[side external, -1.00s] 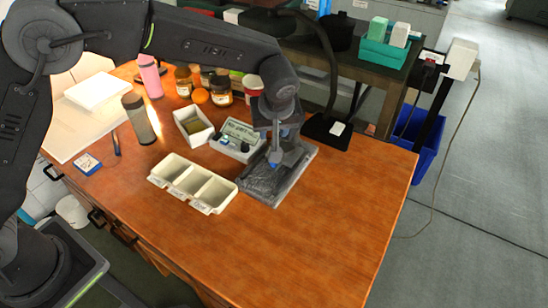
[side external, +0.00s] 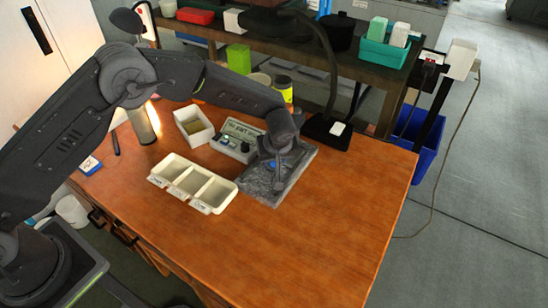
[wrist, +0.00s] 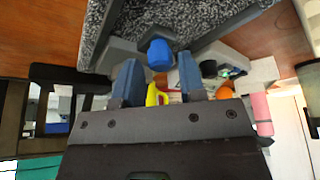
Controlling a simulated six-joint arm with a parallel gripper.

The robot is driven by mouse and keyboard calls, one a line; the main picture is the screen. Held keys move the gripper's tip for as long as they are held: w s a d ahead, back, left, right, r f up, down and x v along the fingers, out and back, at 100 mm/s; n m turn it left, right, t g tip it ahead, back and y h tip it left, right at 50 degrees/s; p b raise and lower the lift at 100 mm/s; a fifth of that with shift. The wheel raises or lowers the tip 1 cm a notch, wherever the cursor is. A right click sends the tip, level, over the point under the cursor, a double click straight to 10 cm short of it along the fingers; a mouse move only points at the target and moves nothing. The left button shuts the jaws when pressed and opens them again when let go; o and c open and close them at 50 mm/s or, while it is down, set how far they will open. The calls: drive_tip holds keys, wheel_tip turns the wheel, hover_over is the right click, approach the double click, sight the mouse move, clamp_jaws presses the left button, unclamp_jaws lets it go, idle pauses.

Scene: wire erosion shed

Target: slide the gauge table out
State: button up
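The gauge table (side external: 262,186) is a dark grey speckled slab with a grey rim, near the far middle of the wooden bench. In the wrist view its speckled surface (wrist: 150,15) fills the top, and a blue knob (wrist: 160,52) stands at a corner of the grey rim. My gripper (wrist: 160,68) is open, with its two blue-grey fingertips on either side of the knob and a small gap showing at each side. In the side view my gripper (side external: 276,168) is over the slab and hides part of it.
A white three-part tray (side external: 193,183) lies in front at left, with a small white bin (side external: 193,125) behind. A black stand (side external: 326,131) is behind right. The bench's right front (side external: 310,235) is clear.

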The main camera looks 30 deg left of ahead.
drive_tip(key=shift+w+a+f, duration=0.15)
drive_tip(key=shift+f, duration=0.3)
clamp_jaws()
